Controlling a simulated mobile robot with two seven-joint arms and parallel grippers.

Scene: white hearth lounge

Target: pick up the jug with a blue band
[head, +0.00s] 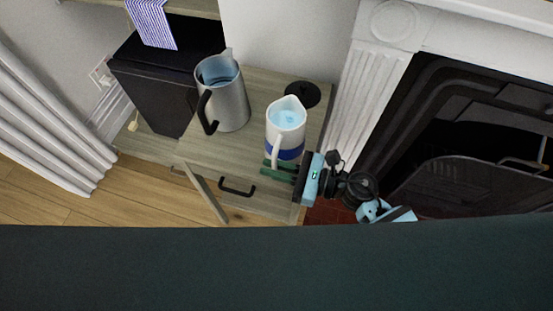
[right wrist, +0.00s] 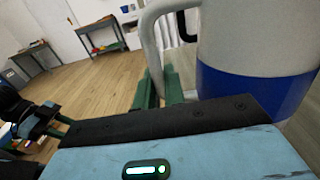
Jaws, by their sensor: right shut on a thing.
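The white jug with a blue band (head: 287,121) stands upright on the wooden cabinet top, its handle toward me. In the right wrist view the jug (right wrist: 257,40) fills the right side, with its handle curving down at its left. My right gripper (head: 279,170) reaches in from the right, low at the handle. Its green fingers (right wrist: 158,93) are shut on the lower part of the handle. I cannot tell whether the base touches the cabinet. My left gripper is in neither view.
A grey metal jug (head: 232,106) with a black handle stands left of the banded jug. A round black item (head: 303,94) lies behind. A black box (head: 155,88) is at the left. The white fireplace surround (head: 357,95) rises close at the right.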

